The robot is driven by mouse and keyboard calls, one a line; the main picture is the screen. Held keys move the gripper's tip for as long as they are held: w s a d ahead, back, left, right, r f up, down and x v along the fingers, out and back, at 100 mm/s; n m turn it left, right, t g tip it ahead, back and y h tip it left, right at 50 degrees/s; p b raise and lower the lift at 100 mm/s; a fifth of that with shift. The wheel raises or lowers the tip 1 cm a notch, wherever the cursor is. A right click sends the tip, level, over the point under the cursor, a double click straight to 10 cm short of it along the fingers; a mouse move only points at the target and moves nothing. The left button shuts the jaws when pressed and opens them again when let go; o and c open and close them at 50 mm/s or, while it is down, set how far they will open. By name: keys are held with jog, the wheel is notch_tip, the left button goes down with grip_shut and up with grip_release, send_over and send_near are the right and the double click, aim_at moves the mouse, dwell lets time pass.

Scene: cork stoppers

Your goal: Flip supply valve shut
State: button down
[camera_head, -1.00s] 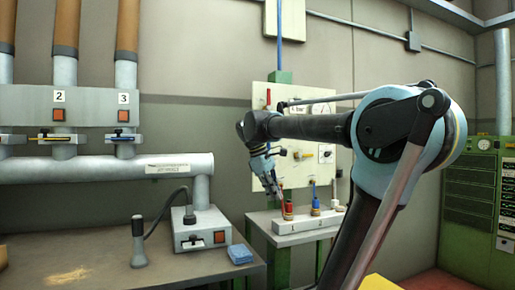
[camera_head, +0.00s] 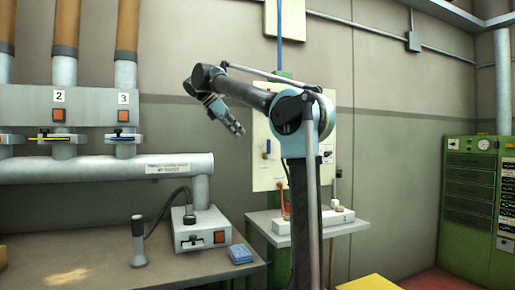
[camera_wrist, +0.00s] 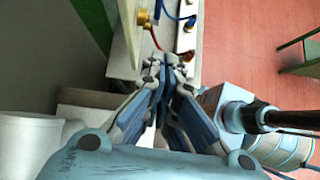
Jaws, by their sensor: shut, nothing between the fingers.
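The light valve panel (camera_head: 262,172) stands on the back wall, largely hidden behind my arm. A small red part (camera_head: 268,146) and a small blue part (camera_head: 264,156) show on its left side. I cannot tell which is the supply valve or how its handle stands.
A white block (camera_head: 330,220) stands on the small table (camera_head: 352,228) below the panel. At left, a workbench (camera_head: 90,262) holds a grey control box (camera_head: 200,232) and a blue sponge (camera_head: 239,254). A green cabinet (camera_head: 468,195) stands at right.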

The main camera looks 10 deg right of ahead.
aim_at(255, 144)
jog(key=shift+w+a+r+n, duration=0.4)
jog(key=shift+w+a+r, duration=0.05)
jog(key=shift+a+r, duration=0.4)
jog(key=shift+d, duration=0.1)
jog(key=x, duration=0.4)
jog(key=d+r+x, duration=0.1)
jog(key=x, duration=0.6)
jog(key=shift+w+d, duration=0.35)
jog(key=shift+d, duration=0.1)
jog(key=shift+w+d, duration=0.25)
jog(key=shift+d, duration=0.45)
